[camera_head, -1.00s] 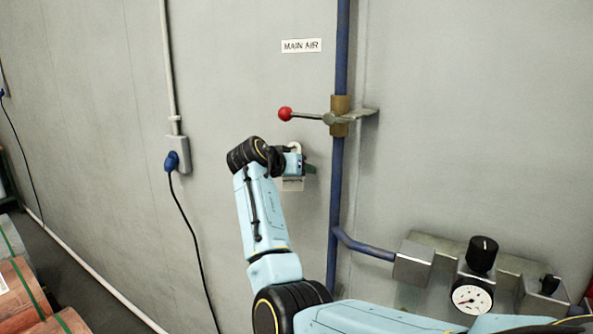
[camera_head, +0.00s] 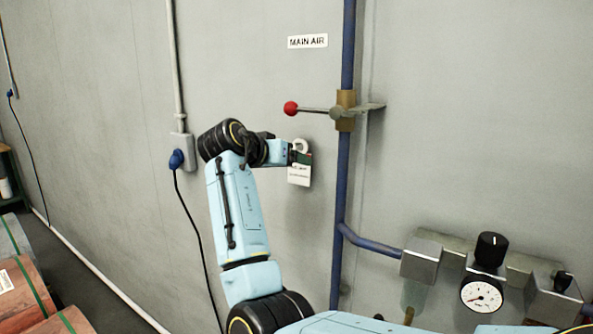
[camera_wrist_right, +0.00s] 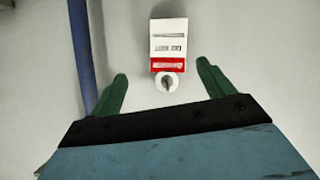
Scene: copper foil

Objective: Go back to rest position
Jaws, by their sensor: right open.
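My right arm reaches up from the bottom of the head view, with its gripper (camera_head: 303,156) in front of the wall beside a small white tag (camera_head: 299,176). In the right wrist view the green fingers of this gripper (camera_wrist_right: 162,72) are spread apart with nothing clamped between them. The tag (camera_wrist_right: 167,42) shows beyond the fingertips, with a red band and a white ring end (camera_wrist_right: 169,83) around a peg. The gripper partly hides the tag in the head view. My left gripper is not in view.
A red-knobbed valve lever (camera_head: 312,109) sits on a blue vertical pipe (camera_head: 342,190) just right of my gripper. A regulator with a gauge (camera_head: 481,294) is at lower right. A socket with a blue plug (camera_head: 177,159) and hanging cable is left. Copper-coloured rolls (camera_head: 22,295) lie at lower left.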

